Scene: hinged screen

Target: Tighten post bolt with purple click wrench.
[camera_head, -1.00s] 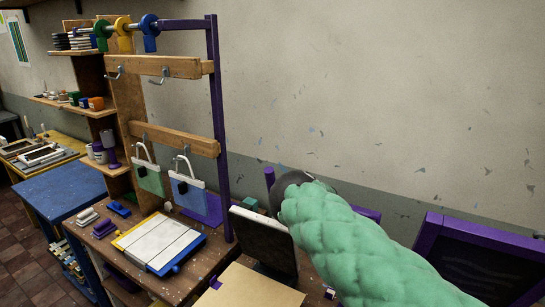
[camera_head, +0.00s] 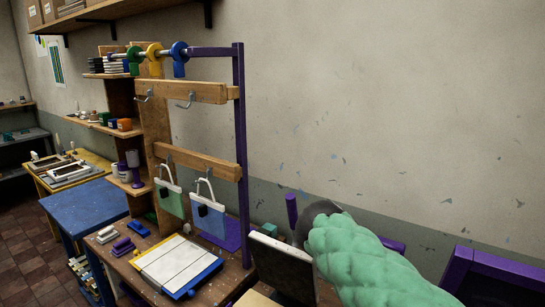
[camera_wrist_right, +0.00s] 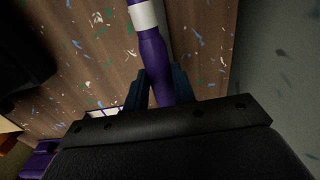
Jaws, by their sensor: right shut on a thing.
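A purple rod with a white band (camera_wrist_right: 151,48), which looks like the wrench handle, stands between the fingers of my right gripper (camera_wrist_right: 161,86) in the right wrist view. The gripper is shut on it. In the head view the purple handle (camera_head: 291,211) stands upright just left of my right wrist, whose green-sleeved arm hides the fingers. A tall purple post (camera_head: 241,140) rises from the workbench at the left, apart from the handle. I cannot make out a bolt on it. My left gripper is out of view.
Wooden rails (camera_head: 190,92) with hooks and hanging bags (camera_head: 209,216) join the post. A white-topped board (camera_head: 178,264) lies on the bench. A dark upright panel (camera_head: 282,265) stands close below my right arm. A purple-framed panel (camera_head: 495,268) is at the right.

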